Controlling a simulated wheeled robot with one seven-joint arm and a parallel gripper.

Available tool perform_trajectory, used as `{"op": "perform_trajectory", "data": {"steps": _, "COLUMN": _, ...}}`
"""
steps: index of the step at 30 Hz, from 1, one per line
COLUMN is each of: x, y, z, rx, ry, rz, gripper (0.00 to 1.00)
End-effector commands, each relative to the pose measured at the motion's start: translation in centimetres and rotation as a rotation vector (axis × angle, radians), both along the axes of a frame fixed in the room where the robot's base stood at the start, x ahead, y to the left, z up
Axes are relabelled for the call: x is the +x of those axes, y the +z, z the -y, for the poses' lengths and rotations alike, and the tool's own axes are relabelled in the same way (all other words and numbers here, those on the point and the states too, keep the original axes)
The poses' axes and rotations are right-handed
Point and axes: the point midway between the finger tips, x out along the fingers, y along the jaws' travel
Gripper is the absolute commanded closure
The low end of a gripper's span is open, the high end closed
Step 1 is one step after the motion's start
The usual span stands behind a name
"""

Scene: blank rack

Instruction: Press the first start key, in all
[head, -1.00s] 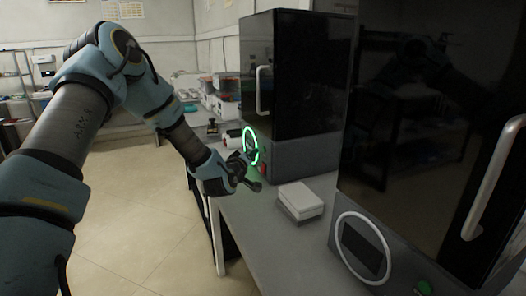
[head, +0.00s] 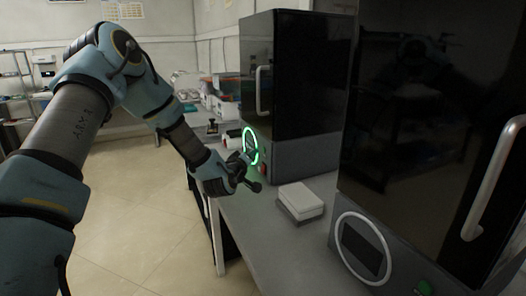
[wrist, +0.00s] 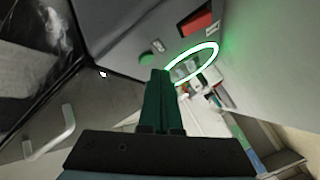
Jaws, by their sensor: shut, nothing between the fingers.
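The far black machine (head: 290,85) has a ring lit green (head: 250,146) on its lower front panel. In the wrist view this panel carries a small green key (wrist: 148,58), a red square key (wrist: 197,21) and the glowing ring (wrist: 208,52). My gripper (head: 248,160) is in front of that panel; its shut, empty fingers (wrist: 160,78) end close to the green key, and I cannot tell whether they touch it. The near machine (head: 430,110) has an unlit white ring (head: 363,247) and a green key (head: 424,287) at the lower right.
A white and grey box (head: 300,198) lies on the grey bench (head: 240,222) between the machines. Both machines have projecting door handles, the far one (head: 259,90) and the near one (head: 492,180). Bins (head: 226,88) stand behind. The floor at left (head: 130,205) is open.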

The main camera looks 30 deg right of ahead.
Motion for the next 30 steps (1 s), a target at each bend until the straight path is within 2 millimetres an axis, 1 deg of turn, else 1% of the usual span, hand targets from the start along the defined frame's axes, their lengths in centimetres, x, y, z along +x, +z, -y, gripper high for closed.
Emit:
{"op": "perform_trajectory", "data": {"steps": 21, "x": -0.01, "y": -0.01, "z": 0.02, "rx": 0.0, "ry": 0.0, "rz": 0.0, "gripper": 1.0}}
{"op": "perform_trajectory", "data": {"steps": 30, "x": -0.1, "y": -0.03, "z": 0.82, "rx": -0.001, "ry": 0.0, "rz": 0.001, "gripper": 1.0}}
